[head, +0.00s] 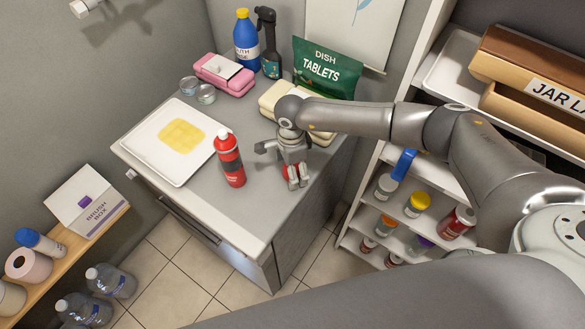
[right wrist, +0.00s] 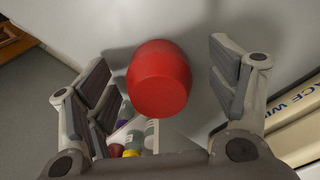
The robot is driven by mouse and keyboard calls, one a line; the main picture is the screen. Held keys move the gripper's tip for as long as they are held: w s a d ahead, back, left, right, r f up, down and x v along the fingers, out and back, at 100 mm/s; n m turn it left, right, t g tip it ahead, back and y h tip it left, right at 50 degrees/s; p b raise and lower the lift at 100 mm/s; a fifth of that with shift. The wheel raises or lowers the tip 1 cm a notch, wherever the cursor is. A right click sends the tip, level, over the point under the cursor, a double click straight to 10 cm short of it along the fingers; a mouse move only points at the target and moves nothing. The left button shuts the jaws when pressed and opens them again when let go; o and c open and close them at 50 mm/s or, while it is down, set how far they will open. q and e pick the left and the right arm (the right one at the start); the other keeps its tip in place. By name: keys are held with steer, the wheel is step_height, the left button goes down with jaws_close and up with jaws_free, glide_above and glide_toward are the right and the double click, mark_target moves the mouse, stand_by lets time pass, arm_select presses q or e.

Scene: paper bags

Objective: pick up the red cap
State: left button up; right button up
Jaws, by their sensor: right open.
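The red cap (right wrist: 160,78) shows in the right wrist view as a plain rounded red piece on a pale grey surface. My right gripper (head: 292,177) is open above the counter (head: 250,218) in the head view, pointing down. In the right wrist view its two fingers stand left and right of the cap, with a gap on each side. In the head view the cap is mostly hidden by the gripper; only bits of red show around the fingers. My left gripper is not in view.
A red spray can (head: 229,160) stands upright just left of the gripper. A shelf (head: 365,225) stands right.

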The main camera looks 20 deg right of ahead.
steer(key=c, duration=0.8)
steer(key=shift+r, duration=0.1)
